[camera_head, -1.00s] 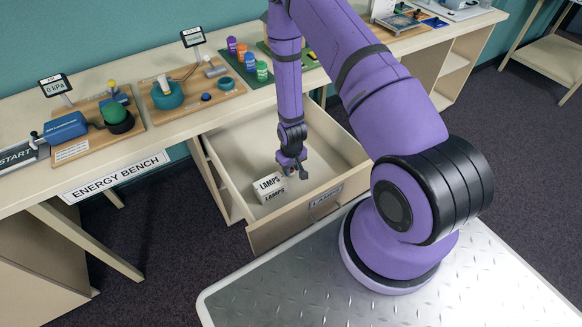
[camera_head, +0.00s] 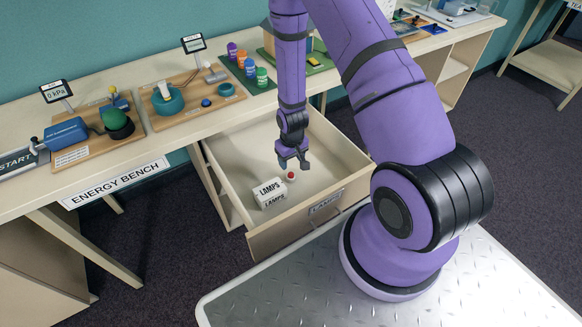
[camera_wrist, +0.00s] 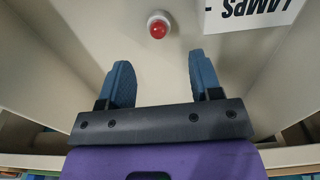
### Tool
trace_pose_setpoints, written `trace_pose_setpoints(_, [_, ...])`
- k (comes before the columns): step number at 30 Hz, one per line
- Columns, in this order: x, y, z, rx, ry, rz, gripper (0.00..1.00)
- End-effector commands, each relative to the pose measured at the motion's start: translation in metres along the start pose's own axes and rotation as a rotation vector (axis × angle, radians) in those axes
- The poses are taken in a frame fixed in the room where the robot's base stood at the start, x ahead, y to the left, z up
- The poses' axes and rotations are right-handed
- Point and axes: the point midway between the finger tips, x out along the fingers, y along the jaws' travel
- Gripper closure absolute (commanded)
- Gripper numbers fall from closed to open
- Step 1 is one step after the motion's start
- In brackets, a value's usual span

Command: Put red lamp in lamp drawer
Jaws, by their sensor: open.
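The red lamp (camera_head: 290,176), a small red dome on a white base, stands on the floor of the open lamp drawer (camera_head: 330,206). In the wrist view the lamp (camera_wrist: 158,25) is beyond my fingertips, apart from them. My gripper (camera_head: 293,162) is open and empty, above the drawer floor and just over the lamp in the head view. The two blue fingers (camera_wrist: 160,80) are spread in the wrist view with nothing between them.
A white box marked LAMPS (camera_head: 270,192) sits in the drawer beside the lamp; it also shows in the wrist view (camera_wrist: 255,12). Drawer walls rise around. The energy bench (camera_head: 140,160) above carries pumps, displays, coloured pots (camera_head: 248,66) and a small house model.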

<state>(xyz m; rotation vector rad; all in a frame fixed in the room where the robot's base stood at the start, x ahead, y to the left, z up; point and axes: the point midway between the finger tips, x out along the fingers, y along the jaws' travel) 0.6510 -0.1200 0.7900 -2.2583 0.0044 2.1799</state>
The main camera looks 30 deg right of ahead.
Motion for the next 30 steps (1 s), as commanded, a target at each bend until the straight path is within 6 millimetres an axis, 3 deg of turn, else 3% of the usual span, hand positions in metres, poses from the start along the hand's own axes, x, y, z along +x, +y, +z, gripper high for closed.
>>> trace_pose_setpoints(7, [-0.033,0.0,-0.001,0.0,0.003,0.0,0.41])
trace_pose_setpoints(20, [-0.052,0.0,-0.003,0.0,0.007,0.001,0.41])
trace_pose_setpoints(23, [-0.073,-0.001,-0.01,-0.001,0.023,0.003,0.41])
trace_pose_setpoints(30, [-0.16,-0.006,-0.026,-0.002,0.081,0.011,0.41])
